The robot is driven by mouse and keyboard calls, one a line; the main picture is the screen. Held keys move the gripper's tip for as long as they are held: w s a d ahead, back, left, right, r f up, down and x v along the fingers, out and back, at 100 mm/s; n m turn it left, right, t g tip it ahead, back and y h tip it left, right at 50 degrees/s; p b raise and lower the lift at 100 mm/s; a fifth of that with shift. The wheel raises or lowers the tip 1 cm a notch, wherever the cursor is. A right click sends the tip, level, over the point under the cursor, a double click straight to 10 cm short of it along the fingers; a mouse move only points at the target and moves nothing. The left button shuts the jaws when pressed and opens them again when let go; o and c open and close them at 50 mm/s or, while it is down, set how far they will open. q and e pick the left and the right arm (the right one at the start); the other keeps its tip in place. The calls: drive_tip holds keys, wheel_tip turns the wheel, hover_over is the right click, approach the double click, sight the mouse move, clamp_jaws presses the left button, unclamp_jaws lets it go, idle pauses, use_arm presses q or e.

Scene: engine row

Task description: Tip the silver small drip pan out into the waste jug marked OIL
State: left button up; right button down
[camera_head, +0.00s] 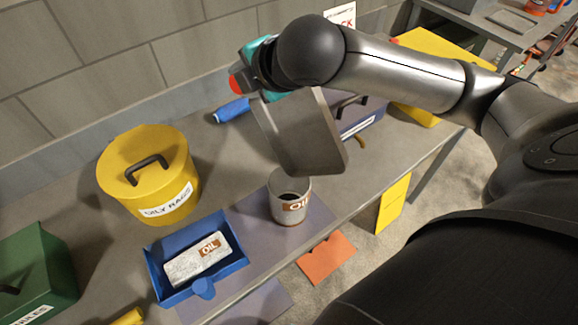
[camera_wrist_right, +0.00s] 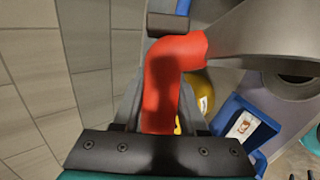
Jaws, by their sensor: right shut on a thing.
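The silver small drip pan (camera_head: 305,135) hangs steeply tilted, its low end above and slightly right of the waste jug marked OIL (camera_head: 290,207). A small gap seems to separate them. The jug stands upright on the bench, its mouth dark. My right gripper (camera_wrist_right: 162,108) is shut on the pan's red handle (camera_wrist_right: 172,75), and the pan (camera_wrist_right: 265,32) fills the upper right of the right wrist view. In the head view the fingers are mostly hidden behind my arm; the handle's red end shows at the left. I see no liquid flowing. My left gripper is not in view.
A yellow OILY RAGS bin (camera_head: 150,178) stands left of the jug. A blue tray (camera_head: 160,282) holding a grey block labelled OIL (camera_head: 185,267) lies in front. A green box (camera_head: 38,270) is far left. A blue case (camera_head: 365,120) sits behind the pan. An orange card (camera_head: 327,258) hangs at the front edge.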

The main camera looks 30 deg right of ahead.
drive_tip(key=d, duration=0.1)
drive_tip(key=w+d+r+y, duration=0.1)
drive_tip(key=shift+w+d+r+m+g, duration=0.15)
drive_tip(key=shift+d+m+g, duration=0.15)
drive_tip(key=shift+d+m, duration=0.1)
drive_tip(key=shift+w+d+f+m+g+y+p, duration=0.15)
drive_tip(key=shift+w+d+y+p, duration=0.15)
drive_tip(key=shift+d+p, duration=0.35)
drive_tip(key=shift+w+d+f+m+g+y+p, duration=0.15)
drive_tip(key=shift+w+d+y+p, duration=0.15)
drive_tip(key=shift+d+p, duration=0.3)
drive_tip(key=w+d+f+m+g+y+b, duration=0.1)
drive_tip(key=w+d+f+m+y+b, duration=0.2)
drive_tip(key=d+b, duration=0.3)
drive_tip(key=w+d+f+m+g+y+b, duration=0.1)
drive_tip(key=w+d+f+m+y+b, duration=0.1)
drive_tip(key=d+f+y+b, duration=0.2)
drive_tip(key=shift+w+d+m+g+y+b, duration=0.4)
drive_tip(key=shift+d+y+b, duration=0.75)
drive_tip(key=shift+b, duration=0.4)
